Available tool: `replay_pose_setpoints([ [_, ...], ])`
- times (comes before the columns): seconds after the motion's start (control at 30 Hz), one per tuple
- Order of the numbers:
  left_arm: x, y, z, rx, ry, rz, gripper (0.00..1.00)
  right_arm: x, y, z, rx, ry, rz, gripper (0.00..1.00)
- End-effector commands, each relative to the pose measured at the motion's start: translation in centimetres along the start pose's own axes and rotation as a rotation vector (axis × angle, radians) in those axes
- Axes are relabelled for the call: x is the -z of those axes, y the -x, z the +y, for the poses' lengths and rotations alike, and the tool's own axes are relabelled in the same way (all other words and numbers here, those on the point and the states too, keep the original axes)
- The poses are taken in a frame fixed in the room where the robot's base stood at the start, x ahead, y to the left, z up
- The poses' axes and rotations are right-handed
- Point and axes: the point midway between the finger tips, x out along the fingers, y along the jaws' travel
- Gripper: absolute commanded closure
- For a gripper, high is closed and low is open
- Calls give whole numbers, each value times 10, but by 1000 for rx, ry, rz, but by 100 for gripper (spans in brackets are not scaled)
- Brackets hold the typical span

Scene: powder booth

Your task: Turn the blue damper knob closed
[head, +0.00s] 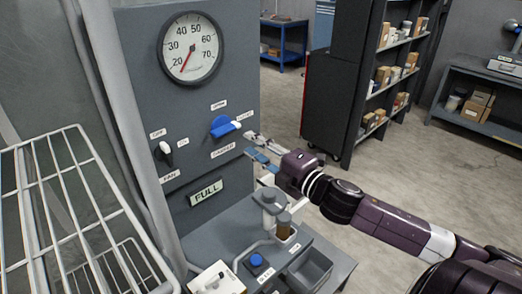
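The blue damper knob (222,127) is on the grey panel (140,60), below the round gauge. An OPEN label (219,105) is above it, a CLOSED label (244,116) at its upper right and a DAMPER label (223,151) below. The knob's bar lies nearly level, tilted slightly up to the right, with a pale end toward the right, just under the CLOSED label. My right gripper (250,145) is to the right of and a little below the knob, apart from it. Its fingers point left, spread with nothing between them. My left gripper is out of view.
The gauge (191,48) and a black FAN switch (164,153) share the panel. Below are a FULL sign (206,193), a blue button (256,261), a grey bin (310,268) and a pale cylindrical fixture (270,201). A white wire rack (70,215) stands left.

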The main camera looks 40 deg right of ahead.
Motion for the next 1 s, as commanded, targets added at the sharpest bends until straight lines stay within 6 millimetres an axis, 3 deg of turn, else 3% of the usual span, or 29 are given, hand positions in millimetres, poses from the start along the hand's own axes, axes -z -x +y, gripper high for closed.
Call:
replay_pose_setpoints([
  [0.3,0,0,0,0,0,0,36,0,22,-1,1,-2,0,73],
  [1.0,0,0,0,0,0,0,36,-1,25,-4,6,-14,-9,73],
])
